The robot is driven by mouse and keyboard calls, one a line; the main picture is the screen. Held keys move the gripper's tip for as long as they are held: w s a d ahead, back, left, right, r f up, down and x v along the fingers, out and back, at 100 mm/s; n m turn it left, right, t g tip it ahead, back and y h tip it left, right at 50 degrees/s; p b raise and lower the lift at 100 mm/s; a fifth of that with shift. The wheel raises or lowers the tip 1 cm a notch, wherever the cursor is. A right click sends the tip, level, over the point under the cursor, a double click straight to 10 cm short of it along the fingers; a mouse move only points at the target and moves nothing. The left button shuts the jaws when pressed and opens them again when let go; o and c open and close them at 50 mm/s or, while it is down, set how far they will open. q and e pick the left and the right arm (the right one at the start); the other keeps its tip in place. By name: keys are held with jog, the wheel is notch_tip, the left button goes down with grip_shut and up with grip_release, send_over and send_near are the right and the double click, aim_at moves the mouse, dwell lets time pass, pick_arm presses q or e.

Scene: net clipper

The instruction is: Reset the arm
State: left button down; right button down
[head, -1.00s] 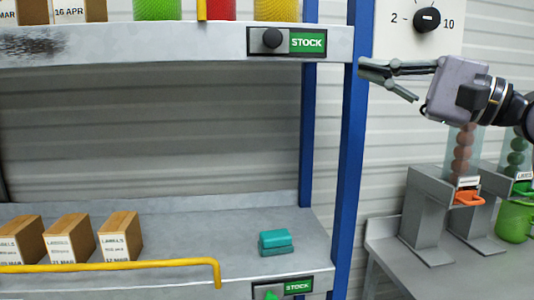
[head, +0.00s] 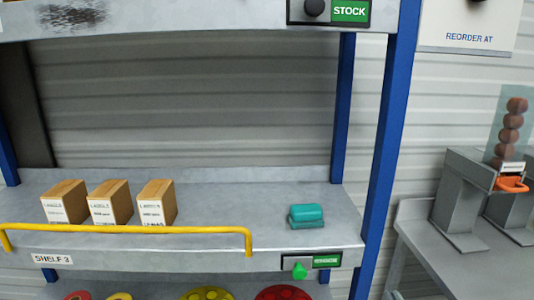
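Neither of my grippers shows in the head view now, so whether they are open or shut is hidden. In front of me is a grey shelf (head: 230,256) labelled SHELF 3. Three brown boxes (head: 110,203) with white labels stand on its left part. A teal block-like item (head: 306,215) lies on its right part. A black knob (head: 314,8) sits beside a green STOCK sign on the upper shelf edge. A green knob (head: 300,271) sits beside another green sign on the lower edge.
A yellow rail (head: 130,228) runs along the front of the left part of the shelf. Blue posts (head: 387,150) frame it. At the right, a grey table (head: 415,235) holds a dispenser (head: 459,200) with reddish balls (head: 510,120). Several coloured round things show below the shelf.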

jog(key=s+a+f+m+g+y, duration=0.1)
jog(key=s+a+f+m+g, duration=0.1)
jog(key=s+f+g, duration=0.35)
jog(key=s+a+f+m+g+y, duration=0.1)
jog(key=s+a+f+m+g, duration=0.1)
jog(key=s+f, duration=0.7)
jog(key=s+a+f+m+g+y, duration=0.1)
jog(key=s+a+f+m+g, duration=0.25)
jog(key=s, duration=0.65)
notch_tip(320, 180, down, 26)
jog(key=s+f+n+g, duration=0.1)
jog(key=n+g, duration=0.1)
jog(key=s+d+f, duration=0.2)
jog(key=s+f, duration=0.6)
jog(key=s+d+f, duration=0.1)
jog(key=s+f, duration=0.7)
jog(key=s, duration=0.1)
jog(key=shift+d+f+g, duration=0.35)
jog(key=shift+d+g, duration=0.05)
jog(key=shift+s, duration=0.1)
